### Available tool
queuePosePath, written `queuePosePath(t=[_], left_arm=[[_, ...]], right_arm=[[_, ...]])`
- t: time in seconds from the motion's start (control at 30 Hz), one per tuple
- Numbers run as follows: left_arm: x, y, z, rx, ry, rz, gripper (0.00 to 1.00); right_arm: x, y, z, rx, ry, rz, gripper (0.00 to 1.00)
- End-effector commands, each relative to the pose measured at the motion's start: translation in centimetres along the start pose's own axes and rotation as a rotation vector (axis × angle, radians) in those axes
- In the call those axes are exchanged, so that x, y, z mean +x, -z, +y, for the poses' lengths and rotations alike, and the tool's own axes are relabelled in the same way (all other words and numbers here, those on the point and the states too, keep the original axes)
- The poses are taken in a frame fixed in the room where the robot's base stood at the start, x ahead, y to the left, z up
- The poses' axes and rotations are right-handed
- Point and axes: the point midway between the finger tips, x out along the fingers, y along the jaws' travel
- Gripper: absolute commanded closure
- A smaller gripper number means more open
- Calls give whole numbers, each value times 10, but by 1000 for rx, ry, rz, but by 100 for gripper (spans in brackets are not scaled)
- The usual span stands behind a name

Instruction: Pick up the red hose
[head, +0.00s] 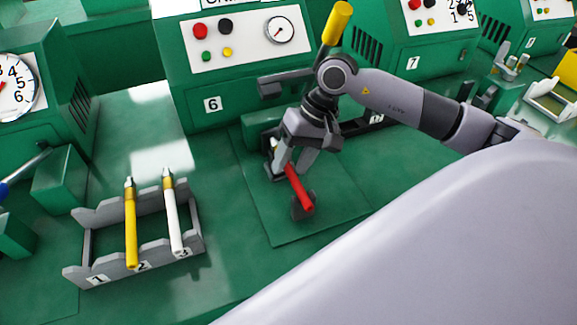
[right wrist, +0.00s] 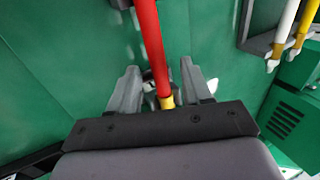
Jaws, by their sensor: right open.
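The red hose (head: 299,189) lies tilted on the crimper numbered 6, its near end by a small dark support (head: 304,213). Its far end is hidden behind my right gripper (head: 292,167). My right gripper points down over the hose, jaws open. In the right wrist view the hose (right wrist: 149,40) runs between the two open fingers (right wrist: 158,78), with gaps at both sides. Its yellow collar (right wrist: 166,102) shows near the gripper's palm. My left gripper is not in view.
A grey rack (head: 190,247) with slots marked 1, 2 and 3 stands to the left, holding a yellow hose (head: 131,228) in slot 2 and a white hose (head: 172,217) in slot 3. Slot 1 looks empty. A yellow-handled lever (head: 337,22) rises just behind my right wrist.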

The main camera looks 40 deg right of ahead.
Motion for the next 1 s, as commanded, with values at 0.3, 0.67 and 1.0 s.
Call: queuePosePath(t=[0.3,0.67,1.0], left_arm=[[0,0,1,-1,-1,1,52],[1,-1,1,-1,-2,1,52],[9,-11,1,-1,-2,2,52]], right_arm=[[-1,0,0,0,0,1,100],[-7,1,-2,-1,-1,2,100],[-38,0,6,5,-5,2,100]])
